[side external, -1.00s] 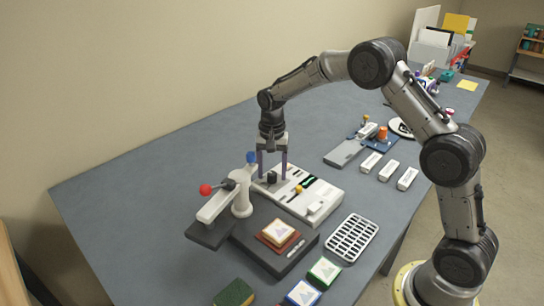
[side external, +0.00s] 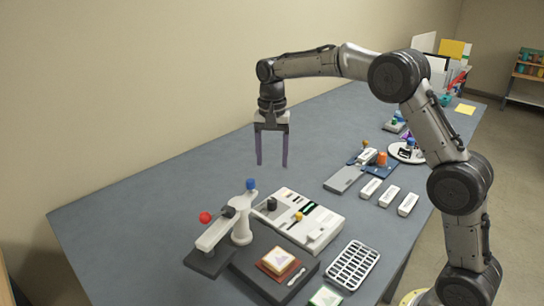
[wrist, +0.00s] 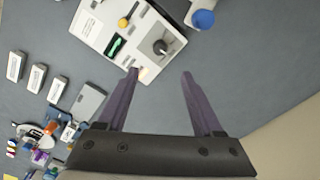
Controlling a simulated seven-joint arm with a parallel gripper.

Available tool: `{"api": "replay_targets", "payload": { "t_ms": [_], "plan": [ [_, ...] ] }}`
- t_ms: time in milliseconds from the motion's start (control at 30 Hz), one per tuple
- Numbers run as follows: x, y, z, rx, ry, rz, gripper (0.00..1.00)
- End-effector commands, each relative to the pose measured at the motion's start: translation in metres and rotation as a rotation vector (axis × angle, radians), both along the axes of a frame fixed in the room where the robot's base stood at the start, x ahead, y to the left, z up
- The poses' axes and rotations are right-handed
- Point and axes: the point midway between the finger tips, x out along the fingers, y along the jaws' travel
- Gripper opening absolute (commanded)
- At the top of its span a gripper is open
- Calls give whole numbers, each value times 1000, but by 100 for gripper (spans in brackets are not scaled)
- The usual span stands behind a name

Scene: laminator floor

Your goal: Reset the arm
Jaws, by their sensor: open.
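My gripper (side external: 271,164) is open and empty, with its two purple fingers pointing down. It hangs in the air above the table (side external: 130,185), above and behind the white control box (side external: 318,226) in the side view. In the wrist view my gripper (wrist: 160,73) has its fingers spread apart with nothing between them. The white control box (wrist: 112,25), with its black knob and yellow-tipped lever, lies beyond the fingertips there.
A press with a red ball (side external: 205,217) and a blue knob (side external: 251,184) stands beside the box. A wire rack (side external: 352,265), several white blocks (side external: 389,196) and a grey plate (side external: 344,179) lie to the right. The table's back left is clear.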

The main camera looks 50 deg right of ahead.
Motion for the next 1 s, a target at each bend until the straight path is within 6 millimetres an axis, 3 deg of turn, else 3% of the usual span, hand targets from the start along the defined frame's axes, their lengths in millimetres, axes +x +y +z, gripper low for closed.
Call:
{"api": "replay_targets", "payload": {
  "t_ms": [233, 367, 500, 700, 867, 1000],
  "plan": [
    [0, 2, 7, -1, -14, 4, 68],
    [-8, 7, 46, -7, -89, 13, 68],
    [-49, 16, 95, -14, -168, 31, 68],
    [-125, 29, 136, -32, -279, 139, 68],
    [-189, 37, 143, -60, -359, 271, 68],
    [-245, 42, 130, -97, -422, 414, 68]
  ]
}}
